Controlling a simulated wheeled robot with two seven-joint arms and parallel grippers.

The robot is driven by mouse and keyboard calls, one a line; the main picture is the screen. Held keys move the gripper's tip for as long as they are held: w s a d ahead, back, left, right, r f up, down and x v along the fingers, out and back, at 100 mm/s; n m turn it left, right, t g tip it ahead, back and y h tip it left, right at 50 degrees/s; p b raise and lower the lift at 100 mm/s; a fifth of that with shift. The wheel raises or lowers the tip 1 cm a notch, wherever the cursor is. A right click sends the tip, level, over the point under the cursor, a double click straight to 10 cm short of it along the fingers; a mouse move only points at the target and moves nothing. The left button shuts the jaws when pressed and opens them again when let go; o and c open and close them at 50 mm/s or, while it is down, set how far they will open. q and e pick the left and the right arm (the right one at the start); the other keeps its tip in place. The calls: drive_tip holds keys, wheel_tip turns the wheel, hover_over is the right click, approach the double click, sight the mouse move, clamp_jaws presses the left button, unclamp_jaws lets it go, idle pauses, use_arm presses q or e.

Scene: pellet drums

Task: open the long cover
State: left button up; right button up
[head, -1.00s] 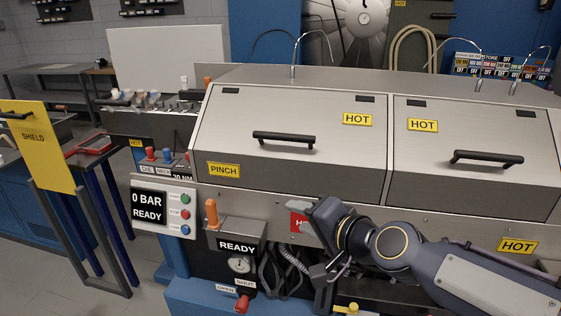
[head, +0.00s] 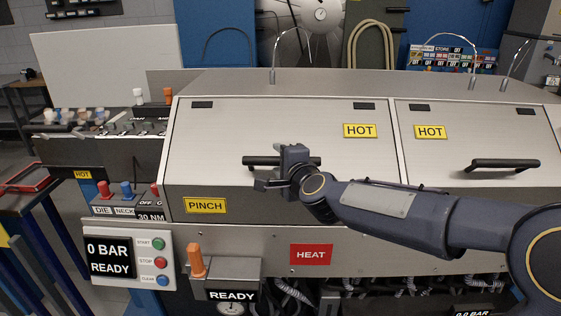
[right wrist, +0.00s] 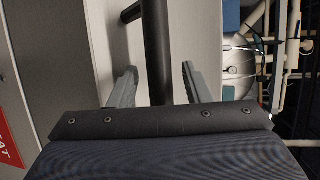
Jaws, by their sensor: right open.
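Two grey metal covers stand side by side on the machine, both shut. The left cover (head: 225,128) has a black bar handle (head: 257,161), a HOT label and a PINCH label. The right cover (head: 470,142) has its own black handle (head: 505,164) and runs to the picture's right side. I cannot tell for certain which is the long one. My right gripper (head: 279,169) is open at the left cover's handle and hides its middle part. In the right wrist view the handle bar (right wrist: 156,50) runs between the two open fingers (right wrist: 158,86), with gaps beside it. My left gripper is not in view.
A control box (head: 128,256) reading 0 BAR READY and an orange lever (head: 196,262) stand at the lower left. A red HEAT sign (head: 311,254) is below the cover. Thin curved lines (head: 273,60) rise behind the covers.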

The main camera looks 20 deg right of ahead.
clamp_jaws()
drive_tip(key=shift+r, duration=0.1)
idle(0.3)
